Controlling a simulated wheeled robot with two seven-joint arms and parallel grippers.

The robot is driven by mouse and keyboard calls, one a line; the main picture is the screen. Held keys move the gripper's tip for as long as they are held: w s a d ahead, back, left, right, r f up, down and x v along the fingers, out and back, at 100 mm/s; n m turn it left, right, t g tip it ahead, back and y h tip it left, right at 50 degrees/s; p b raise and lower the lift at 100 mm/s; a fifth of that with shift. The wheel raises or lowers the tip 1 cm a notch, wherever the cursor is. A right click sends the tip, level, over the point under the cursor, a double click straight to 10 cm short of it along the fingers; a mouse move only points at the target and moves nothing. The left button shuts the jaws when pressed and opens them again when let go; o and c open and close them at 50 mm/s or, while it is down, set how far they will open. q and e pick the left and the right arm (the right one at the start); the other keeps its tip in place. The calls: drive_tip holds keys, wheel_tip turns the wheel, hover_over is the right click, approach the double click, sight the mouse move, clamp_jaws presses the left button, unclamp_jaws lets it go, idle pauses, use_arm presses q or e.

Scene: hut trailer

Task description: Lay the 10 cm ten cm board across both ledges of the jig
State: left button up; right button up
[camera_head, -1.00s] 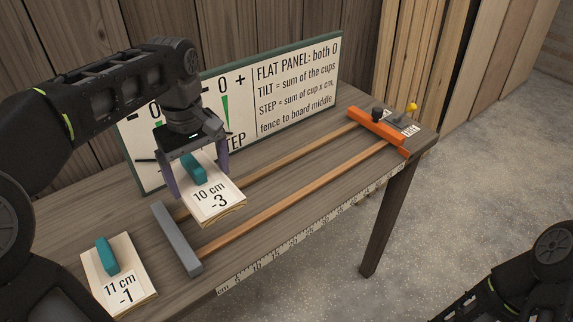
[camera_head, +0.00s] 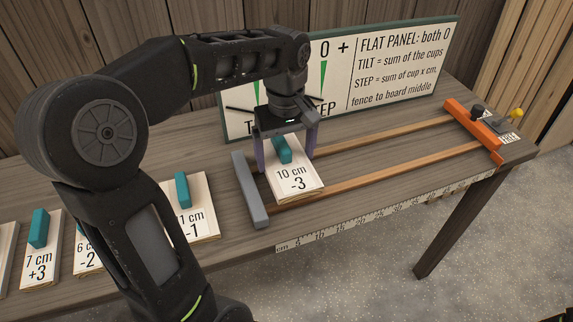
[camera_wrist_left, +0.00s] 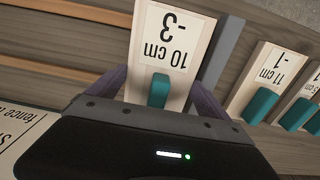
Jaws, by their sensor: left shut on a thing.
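The 10 cm board (camera_head: 297,181), marked -3, is a pale board with a teal handle block (camera_head: 282,149). It is at the left end of the jig, over both wooden ledges (camera_head: 375,174), just right of the grey fence (camera_head: 251,190). Whether it rests on them or hangs just above, I cannot tell.
Other boards with teal handles stand left: the 11 cm board (camera_head: 203,228), the 7 cm board (camera_head: 38,268) and a partly hidden one marked -2. An orange clamp bar (camera_head: 473,130) crosses the jig's far end. A sign (camera_head: 400,70) stands behind. The ledges between are clear.

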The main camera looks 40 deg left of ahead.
sight(286, 167)
use_arm(q)
wheel_tip(286, 167, down, 4)
drive_tip(key=shift+r, duration=0.15)
idle(0.3)
drive_tip(key=o, duration=1.3)
